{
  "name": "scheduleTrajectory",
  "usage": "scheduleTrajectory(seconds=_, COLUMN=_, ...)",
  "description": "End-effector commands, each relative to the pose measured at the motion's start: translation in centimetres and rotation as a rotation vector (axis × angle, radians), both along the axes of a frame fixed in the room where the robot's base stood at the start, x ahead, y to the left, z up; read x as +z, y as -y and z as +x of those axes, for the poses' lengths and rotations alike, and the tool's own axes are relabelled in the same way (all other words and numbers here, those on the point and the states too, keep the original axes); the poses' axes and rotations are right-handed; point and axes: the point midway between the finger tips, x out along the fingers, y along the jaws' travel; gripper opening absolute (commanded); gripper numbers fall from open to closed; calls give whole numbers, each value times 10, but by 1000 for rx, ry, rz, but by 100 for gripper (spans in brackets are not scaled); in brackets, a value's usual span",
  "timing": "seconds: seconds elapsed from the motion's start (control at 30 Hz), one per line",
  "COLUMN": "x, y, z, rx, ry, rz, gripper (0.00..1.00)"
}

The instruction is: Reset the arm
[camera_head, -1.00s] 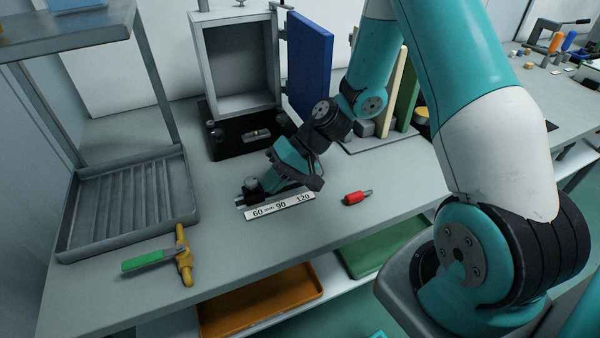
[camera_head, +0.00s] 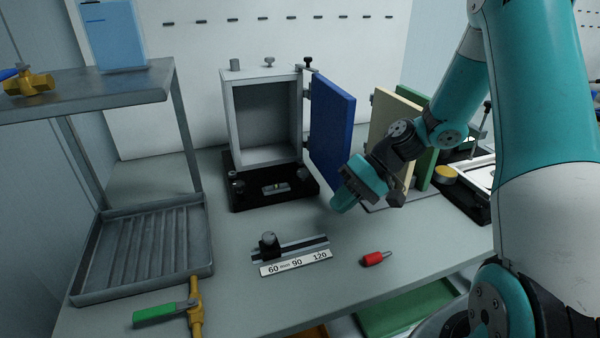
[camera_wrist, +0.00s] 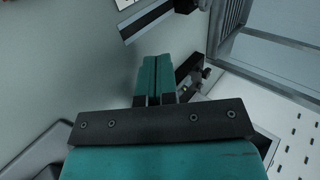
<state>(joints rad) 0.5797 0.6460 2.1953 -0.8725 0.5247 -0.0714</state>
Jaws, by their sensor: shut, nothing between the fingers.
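My gripper (camera_head: 341,203) hangs above the bench in the head view, in front of the open blue door (camera_head: 331,128). In the wrist view my gripper (camera_wrist: 157,60) shows its two teal fingers side by side, shut with nothing between them. The slide gauge (camera_head: 292,258), with a dark knob and a white scale marked 60, 90 and 120, lies on the bench to the left of and below my gripper. Part of the gauge rail (camera_wrist: 146,20) shows at the top of the wrist view.
An open grey box (camera_head: 232,122) stands on a black base (camera_head: 240,199). A red-handled piece (camera_head: 374,258), a green-handled valve (camera_head: 155,313) and a ribbed tray (camera_head: 90,292) are on the bench. Cream (camera_head: 389,118) and green panels stand behind my arm.

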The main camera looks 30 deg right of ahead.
Motion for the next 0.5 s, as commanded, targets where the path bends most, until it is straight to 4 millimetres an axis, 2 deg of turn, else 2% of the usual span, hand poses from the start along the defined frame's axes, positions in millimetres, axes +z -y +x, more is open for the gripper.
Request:
scheduleTrajectory(seconds=0.17, x=2, y=-1, z=0, rx=5, ry=0, rz=-3, gripper=0)
scheduleTrajectory(seconds=0.27, x=16, y=-13, z=-2, rx=42, ry=9, rz=-29, gripper=0)
scheduleTrajectory(seconds=0.37, x=46, y=-41, z=-11, rx=130, ry=28, rz=-90, gripper=0)
scheduleTrajectory(seconds=0.5, x=105, y=-96, z=-46, rx=310, ry=87, rz=-221, gripper=0)
